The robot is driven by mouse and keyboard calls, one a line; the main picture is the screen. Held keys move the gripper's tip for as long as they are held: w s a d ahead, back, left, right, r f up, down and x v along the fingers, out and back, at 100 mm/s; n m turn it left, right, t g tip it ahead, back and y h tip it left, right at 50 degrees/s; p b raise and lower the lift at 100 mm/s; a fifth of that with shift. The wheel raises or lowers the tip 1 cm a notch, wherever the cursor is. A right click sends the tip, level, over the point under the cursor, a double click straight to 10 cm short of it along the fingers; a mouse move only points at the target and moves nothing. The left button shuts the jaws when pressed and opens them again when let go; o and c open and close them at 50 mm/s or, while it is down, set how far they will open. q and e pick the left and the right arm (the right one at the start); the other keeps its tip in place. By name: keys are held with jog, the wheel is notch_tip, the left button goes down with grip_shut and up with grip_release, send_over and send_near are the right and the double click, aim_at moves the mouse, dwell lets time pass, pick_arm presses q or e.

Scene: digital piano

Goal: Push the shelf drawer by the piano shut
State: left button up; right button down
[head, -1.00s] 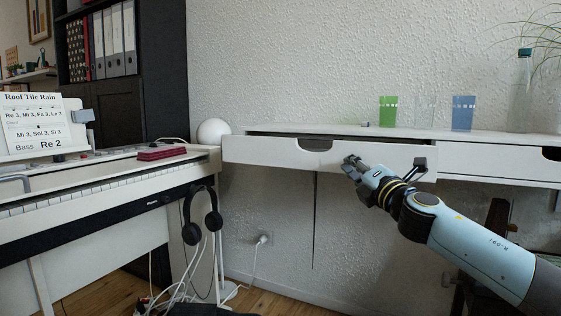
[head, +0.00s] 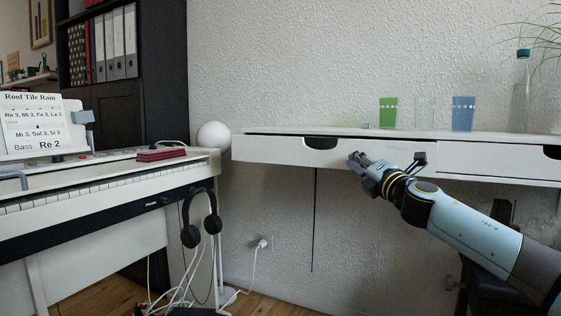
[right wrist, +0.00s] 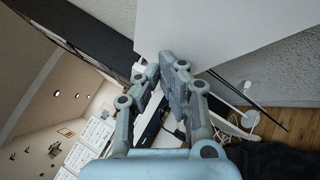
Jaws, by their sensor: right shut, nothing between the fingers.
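The white shelf drawer (head: 275,151) with a dark cut-out handle is in the wall shelf (head: 400,133), right of the piano (head: 100,190). My left gripper is out of view.
A green cup (head: 388,113), a clear glass, a blue cup (head: 463,113) and a bottle (head: 522,90) stand on the shelf. A white ball lamp (head: 213,135) is near the drawer's left end. Headphones (head: 203,220) hang from the piano. Cables hang below.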

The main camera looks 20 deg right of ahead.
jog(key=shift+w+d+b, duration=0.65)
jog(key=shift+w+d, duration=0.3)
jog(key=shift+d, duration=0.2)
jog(key=shift+w+d+b, duration=0.6)
jog(key=shift+w+d, duration=0.35)
jog(key=shift+d, duration=0.15)
jog(key=shift+w+d+b, duration=0.4)
jog(key=shift+w+d, duration=0.2)
jog(key=shift+d, duration=0.05)
jog(key=shift+s+a+r, duration=0.1)
jog(key=shift+s+a, duration=0.15)
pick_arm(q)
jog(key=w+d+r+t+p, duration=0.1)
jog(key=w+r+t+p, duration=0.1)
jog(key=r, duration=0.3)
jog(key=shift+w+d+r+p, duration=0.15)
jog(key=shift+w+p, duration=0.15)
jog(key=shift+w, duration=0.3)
pick_arm(e)
jog(key=s+a, duration=0.1)
jog(key=a, duration=0.1)
jog(key=s+a, duration=0.2)
jog(key=shift+s+a, duration=0.1)
jog(key=shift+s, duration=0.15)
